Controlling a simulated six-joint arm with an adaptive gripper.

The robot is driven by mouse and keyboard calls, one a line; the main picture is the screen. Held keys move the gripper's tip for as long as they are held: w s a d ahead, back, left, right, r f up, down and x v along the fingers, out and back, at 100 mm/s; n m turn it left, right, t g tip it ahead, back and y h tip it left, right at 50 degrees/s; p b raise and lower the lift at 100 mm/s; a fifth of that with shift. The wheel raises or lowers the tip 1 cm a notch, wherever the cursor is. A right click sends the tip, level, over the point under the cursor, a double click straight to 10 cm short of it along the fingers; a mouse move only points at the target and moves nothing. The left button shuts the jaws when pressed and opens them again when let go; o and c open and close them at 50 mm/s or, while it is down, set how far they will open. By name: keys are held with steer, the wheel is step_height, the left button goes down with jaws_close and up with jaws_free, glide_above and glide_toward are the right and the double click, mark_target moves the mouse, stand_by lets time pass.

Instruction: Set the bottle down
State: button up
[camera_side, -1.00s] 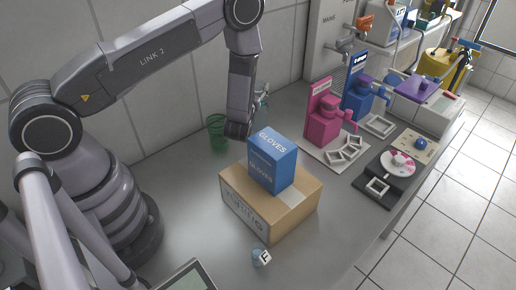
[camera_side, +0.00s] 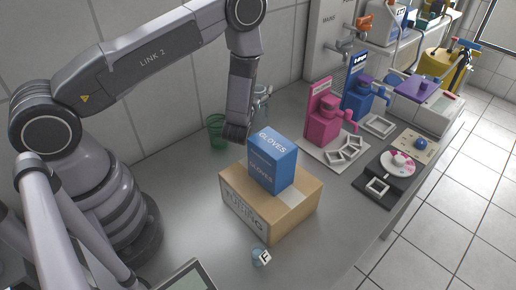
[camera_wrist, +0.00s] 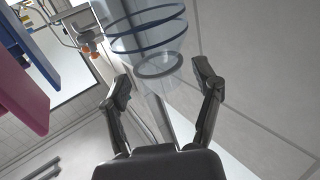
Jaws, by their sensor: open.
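In the wrist view, a clear cylinder with dark blue rings, seemingly the bottle (camera_wrist: 147,22), stands out beyond the fingertips at the top of the picture. My gripper (camera_wrist: 162,84) is open, with one finger on either side and a gap between them. The cylinder's lower end shows near the level of the fingertips, and neither finger visibly touches it. In the side view, my wrist hides most of what is behind it; a small clear piece (camera_side: 263,98) shows just to its right.
A blue gloves box (camera_side: 272,163) stands on a cardboard box (camera_side: 240,208) in front of my wrist. A green mesh cup (camera_side: 217,131) is to the left. Pink (camera_side: 323,112) and blue (camera_side: 363,92) stands are to the right. A small labelled vial (camera_side: 261,257) sits at the front.

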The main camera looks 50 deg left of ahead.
steer(key=v, duration=0.6)
steer(key=shift+d, duration=0.1)
steer(key=w+d+r+n+g+h, duration=0.1)
steer(key=w+r+h, duration=0.15)
steer(key=r, duration=0.25)
steer(key=w+d+r+g+h, duration=0.1)
steer(key=d+r+g+h, duration=0.15)
steer(key=r, duration=0.35)
steer(key=s+d+r+m+h, duration=0.25)
steer(key=s+r+h, duration=0.2)
steer(key=r, duration=0.55)
steer(key=s+a+r+m+g, duration=0.1)
steer(key=s+r+m+g, duration=0.1)
steer(key=s, duration=1.2)
steer(key=s+a+r+m+g, duration=0.1)
steer(key=s+r+m+g, duration=0.2)
steer(key=s, duration=1)
steer(key=shift+s+a+r+g, duration=0.25)
steer(key=shift+s+r+g, duration=0.2)
steer(key=shift+r, duration=0.5)
